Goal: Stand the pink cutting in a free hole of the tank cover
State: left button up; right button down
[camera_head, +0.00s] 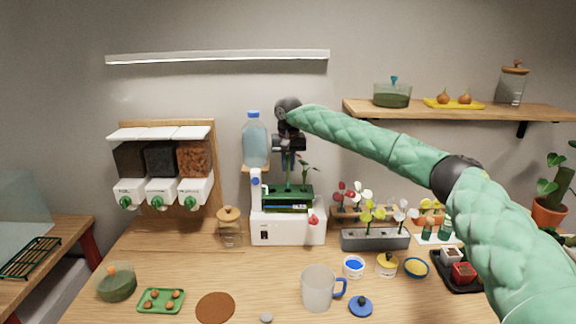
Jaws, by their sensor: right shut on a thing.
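The tank is a white unit (287,226) at the back middle of the table, with a dark green cover (268,190) on top. My right gripper (289,151) is above the cover, pointing down. It is shut on a cutting whose thin green stem (290,174) hangs below the jaws towards the cover. Its head is hidden and I cannot make out any pink. I cannot tell whether the stem is in a hole. Another leafy green cutting (305,168) stands upright just to the right. The holes are too small to make out. My left gripper is out of view.
A blue-capped bottle (256,142) stands close left of my gripper. A grey planter (375,240) with several flowers is right of the tank. A mug (318,289), small pots and a glass jar (229,229) stand around. A shelf (455,109) hangs behind my right arm.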

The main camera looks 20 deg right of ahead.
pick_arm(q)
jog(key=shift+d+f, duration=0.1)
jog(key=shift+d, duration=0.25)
pick_arm(e)
jog(key=shift+f, duration=0.1)
pick_arm(q)
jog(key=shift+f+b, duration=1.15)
jog(key=shift+b, duration=0.05)
pick_arm(e)
jog(key=shift+f, duration=2.3)
jog(key=c, duration=0.9)
grip_release()
jog(key=shift+c, duration=0.2)
jog(key=shift+r, duration=0.15)
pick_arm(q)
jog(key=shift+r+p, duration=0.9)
pick_arm(e)
jog(key=shift+r, duration=3.4)
jog(key=shift+f, duration=0.1)
